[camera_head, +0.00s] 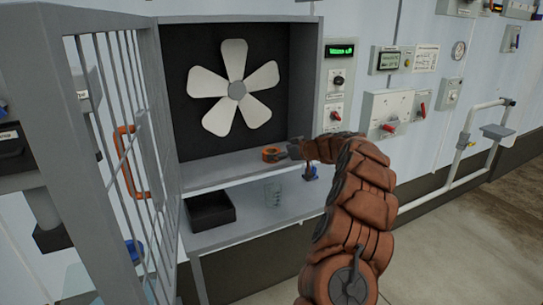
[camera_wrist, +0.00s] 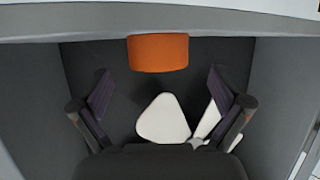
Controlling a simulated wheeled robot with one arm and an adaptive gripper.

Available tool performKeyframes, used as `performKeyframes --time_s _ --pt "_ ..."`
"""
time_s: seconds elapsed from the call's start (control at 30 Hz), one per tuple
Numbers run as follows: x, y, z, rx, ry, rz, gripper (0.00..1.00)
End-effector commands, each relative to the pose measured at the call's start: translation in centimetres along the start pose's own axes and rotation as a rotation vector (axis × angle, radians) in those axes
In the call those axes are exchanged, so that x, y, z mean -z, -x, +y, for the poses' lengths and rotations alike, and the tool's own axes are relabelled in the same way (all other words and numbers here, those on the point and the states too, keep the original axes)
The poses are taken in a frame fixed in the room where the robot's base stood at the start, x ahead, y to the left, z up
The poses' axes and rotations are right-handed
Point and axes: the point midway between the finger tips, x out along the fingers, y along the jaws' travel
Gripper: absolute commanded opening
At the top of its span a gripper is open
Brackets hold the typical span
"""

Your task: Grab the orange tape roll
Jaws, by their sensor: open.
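The orange tape roll (camera_head: 271,154) lies on the upper grey shelf in front of the fan, in the head view. In the wrist view the tape roll (camera_wrist: 158,52) shows as an orange block at the top middle, against the shelf edge. My gripper (camera_head: 288,151) is just to the right of the roll in the head view. In the wrist view my gripper (camera_wrist: 160,87) is open, with its two fingers spread on either side of the roll's line. The roll is ahead of the fingertips, and nothing is between them but the fan behind.
A white fan (camera_head: 237,90) sits in the dark recess behind the shelf. A barred door (camera_head: 120,150) with an orange handle stands open at left. A black tray (camera_head: 211,210) and a clear beaker (camera_head: 272,193) stand on the lower shelf. Control boxes (camera_head: 388,112) line the wall at right.

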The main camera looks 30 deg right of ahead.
Motion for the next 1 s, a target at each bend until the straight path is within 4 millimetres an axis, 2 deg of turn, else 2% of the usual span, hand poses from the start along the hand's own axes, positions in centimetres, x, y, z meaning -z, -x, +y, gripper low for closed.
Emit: performKeyframes --time_s 0.5,0.87,1.0 --pt "-0.4 -4.4 0.2 0.0 -0.001 -0.001 1.0" --pt "-0.4 -4.9 0.2 0.0 -0.001 0.0 1.0" --pt "-0.4 -4.9 0.2 0.0 -0.001 0.0 0.85"
